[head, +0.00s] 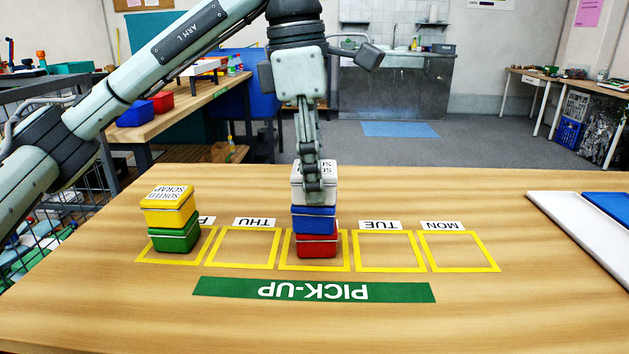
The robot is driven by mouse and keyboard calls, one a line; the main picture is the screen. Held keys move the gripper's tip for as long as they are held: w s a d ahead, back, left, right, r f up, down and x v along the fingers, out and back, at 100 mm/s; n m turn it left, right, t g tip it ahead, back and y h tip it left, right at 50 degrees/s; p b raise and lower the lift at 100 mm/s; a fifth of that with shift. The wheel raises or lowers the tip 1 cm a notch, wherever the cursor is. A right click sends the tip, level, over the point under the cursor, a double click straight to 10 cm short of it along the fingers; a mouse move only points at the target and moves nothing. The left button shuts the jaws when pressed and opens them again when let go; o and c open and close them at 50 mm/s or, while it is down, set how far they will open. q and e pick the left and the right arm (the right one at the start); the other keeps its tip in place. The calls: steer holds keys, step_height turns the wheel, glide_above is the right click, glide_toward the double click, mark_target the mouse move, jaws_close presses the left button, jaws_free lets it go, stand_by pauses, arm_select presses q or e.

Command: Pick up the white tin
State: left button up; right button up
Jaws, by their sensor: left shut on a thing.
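The white tin (327,183) is at the top of a stack in the middle yellow square. Below it are a blue tin (314,220) and a red tin (317,246). My left gripper (314,190) reaches down from above and is shut on the white tin, its fingers covering part of the tin's front. The white tin appears to sit on or just over the blue tin; I cannot tell if there is a gap. My right gripper is not in view.
A yellow tin (169,208) stands on a green tin (174,237) in the left square. The THU (245,262), TUE and MON squares are empty. A green PICK-UP strip (215,287) lies in front. A white tray (575,222) is at the right edge.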

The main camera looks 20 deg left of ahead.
arm_select(q)
steer(key=shift+c, duration=0.7)
steer(key=shift+r, duration=0.1)
